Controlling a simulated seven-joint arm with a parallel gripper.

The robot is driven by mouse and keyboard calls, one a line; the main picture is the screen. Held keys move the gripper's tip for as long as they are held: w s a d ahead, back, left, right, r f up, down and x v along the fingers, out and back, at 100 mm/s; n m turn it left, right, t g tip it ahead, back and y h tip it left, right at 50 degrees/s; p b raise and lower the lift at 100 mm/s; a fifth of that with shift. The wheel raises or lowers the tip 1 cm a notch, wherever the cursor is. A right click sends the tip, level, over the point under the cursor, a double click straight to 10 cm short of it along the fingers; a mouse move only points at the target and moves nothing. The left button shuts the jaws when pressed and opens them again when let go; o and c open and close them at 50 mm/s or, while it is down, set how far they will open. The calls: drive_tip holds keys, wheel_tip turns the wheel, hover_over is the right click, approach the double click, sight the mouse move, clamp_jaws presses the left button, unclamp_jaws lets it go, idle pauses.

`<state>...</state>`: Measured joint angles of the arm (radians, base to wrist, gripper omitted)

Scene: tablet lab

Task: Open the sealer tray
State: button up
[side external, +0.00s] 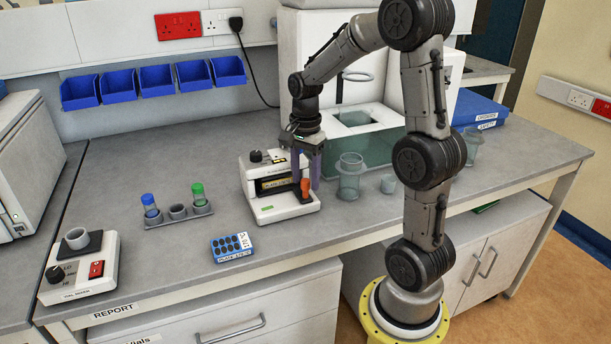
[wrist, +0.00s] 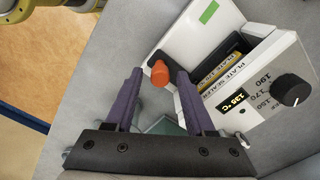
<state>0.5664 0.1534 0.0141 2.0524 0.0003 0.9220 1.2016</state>
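The plate sealer (side external: 256,182) is a white box on the bench with a black dial, a dark front and a yellow label; it also shows in the wrist view (wrist: 262,88). A white tray part (side external: 282,207) with a green mark extends from its front; it also shows in the wrist view (wrist: 187,35). An orange knob (side external: 305,189) stands at the tray's right side and shows in the wrist view (wrist: 160,74). My gripper (side external: 307,178) points down at the knob. Its purple fingers (wrist: 159,82) are open, one on each side of the knob, with gaps visible.
A blue-and-white plate (side external: 232,246) lies in front of the sealer. A tube rack (side external: 178,213) and vial mixer (side external: 80,266) stand left.

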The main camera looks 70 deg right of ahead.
clamp_jaws()
drive_tip(key=shift+r, duration=0.1)
idle(1.1)
